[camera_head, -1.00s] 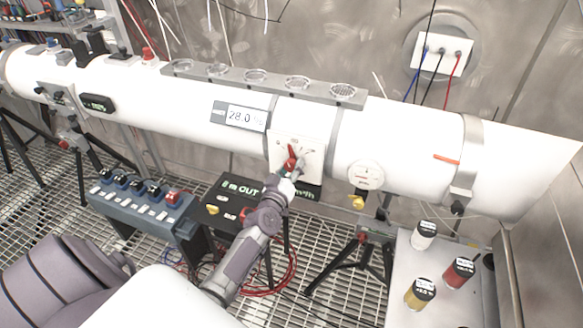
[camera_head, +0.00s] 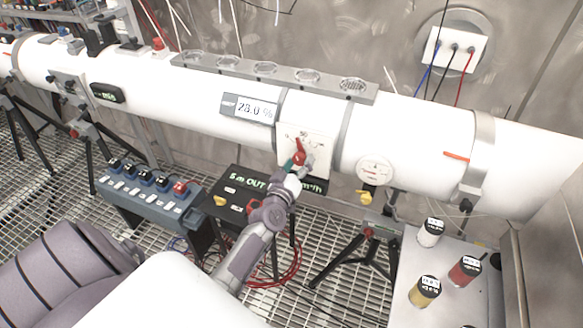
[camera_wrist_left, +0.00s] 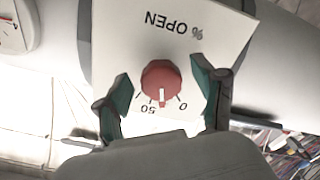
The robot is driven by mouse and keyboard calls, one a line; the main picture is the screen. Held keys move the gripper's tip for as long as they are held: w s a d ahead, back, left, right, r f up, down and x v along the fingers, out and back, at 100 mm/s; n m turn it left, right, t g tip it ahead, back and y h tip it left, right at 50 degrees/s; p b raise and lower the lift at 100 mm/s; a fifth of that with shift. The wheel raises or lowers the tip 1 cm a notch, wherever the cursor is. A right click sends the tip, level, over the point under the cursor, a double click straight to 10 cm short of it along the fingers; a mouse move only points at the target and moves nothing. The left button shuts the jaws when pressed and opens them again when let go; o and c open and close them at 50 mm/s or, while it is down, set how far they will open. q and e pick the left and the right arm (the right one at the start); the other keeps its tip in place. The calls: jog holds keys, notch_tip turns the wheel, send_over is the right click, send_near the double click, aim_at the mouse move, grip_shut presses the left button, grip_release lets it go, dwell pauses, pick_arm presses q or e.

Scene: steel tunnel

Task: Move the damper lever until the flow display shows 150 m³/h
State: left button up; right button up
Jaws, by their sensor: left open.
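The red damper lever (camera_head: 299,152) sits on a white scale plate (camera_head: 318,141) on the front of the white duct. In the left wrist view the lever shows end-on as a round red knob (camera_wrist_left: 161,82), with a "% OPEN" scale around it. My left gripper (camera_head: 297,169) is open at the lever. In the wrist view its two green-padded fingers (camera_wrist_left: 161,70) stand on either side of the knob, with gaps. The flow display (camera_head: 314,186) below the plate has green text ending in "m³/h"; my gripper hides its number. My right gripper is not in view.
A grey display (camera_head: 248,108) on the duct reads about 28.0 %. A round gauge (camera_head: 375,171) sits right of the plate. A black "OUT" box (camera_head: 240,190) and a blue switch box (camera_head: 150,195) stand below. Jars (camera_head: 465,271) stand on a side table (camera_head: 455,308).

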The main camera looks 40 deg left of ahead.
pick_arm(q)
jog(key=v, duration=1.1)
jog(key=shift+w, duration=0.1)
jog(key=s+d+f+m+g+h+b, duration=0.1)
jog(key=s+d+f+m+g, duration=0.2)
jog(key=f, duration=0.8)
jog(key=s+d+f+m+g+h+b, duration=0.15)
jog(key=s+d+f+g, duration=0.35)
jog(key=f, duration=0.7)
jog(key=s+d+f+m+h, duration=0.2)
jog(key=s+f, duration=0.3)
jog(key=f, duration=0.6)
jog(key=s+f+m+g, duration=0.1)
jog(key=s+f+g, duration=0.2)
jog(key=s, duration=0.6)
jog(key=s+f+m+g+b, duration=0.1)
jog(key=s+f+m+g, duration=0.1)
jog(key=s+f, duration=0.6)
jog(key=s+d+f+m+g, duration=0.1)
jog(key=s+f, duration=0.4)
jog(key=s, duration=0.6)
jog(key=m+g, duration=0.1)
jog(key=g, duration=0.1)
jog(key=shift+f+g+b, duration=0.2)
jog(key=shift+g+b, duration=0.1)
jog(key=shift+b, duration=0.05)
jog(key=shift+s+d+y, duration=0.1)
jog(key=shift+y, duration=0.15)
